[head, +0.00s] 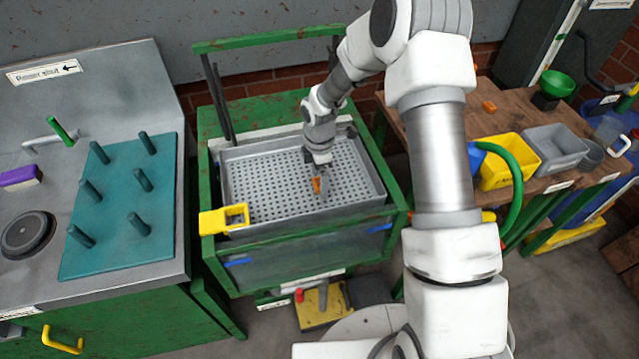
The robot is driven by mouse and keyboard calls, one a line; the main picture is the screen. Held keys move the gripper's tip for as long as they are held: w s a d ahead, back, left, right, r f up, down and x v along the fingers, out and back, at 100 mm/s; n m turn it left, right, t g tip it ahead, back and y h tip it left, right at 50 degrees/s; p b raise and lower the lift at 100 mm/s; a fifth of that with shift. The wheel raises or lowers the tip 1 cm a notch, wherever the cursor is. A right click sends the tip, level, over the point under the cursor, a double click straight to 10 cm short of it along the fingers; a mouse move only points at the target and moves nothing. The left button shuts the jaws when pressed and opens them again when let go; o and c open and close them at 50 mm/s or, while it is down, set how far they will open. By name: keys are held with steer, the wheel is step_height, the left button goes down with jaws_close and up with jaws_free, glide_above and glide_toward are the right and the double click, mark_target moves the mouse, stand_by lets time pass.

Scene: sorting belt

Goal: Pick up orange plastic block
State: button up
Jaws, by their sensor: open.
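A small orange block (317,185) shows in the head view on or just above the perforated grey tray (240,195), right of its middle. My gripper (320,175) points down over the tray, directly at the block. The gripper is open, and its fingers partly cover the block. The fingers are too small to tell whether they touch it or stand around it. Another small orange piece (489,106) lies on the wooden bench at the right.
The tray sits in a green frame (205,180) with raised rims. A yellow bracket (222,219) is at its front left corner. A yellow bin (502,168) and grey bin (552,150) are at right. Most of the tray is clear.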

steer(key=shift+f, duration=0.35)
steer(key=c, duration=1.4)
steer(key=shift+r, duration=0.15)
steer(key=shift+c, duration=0.2)
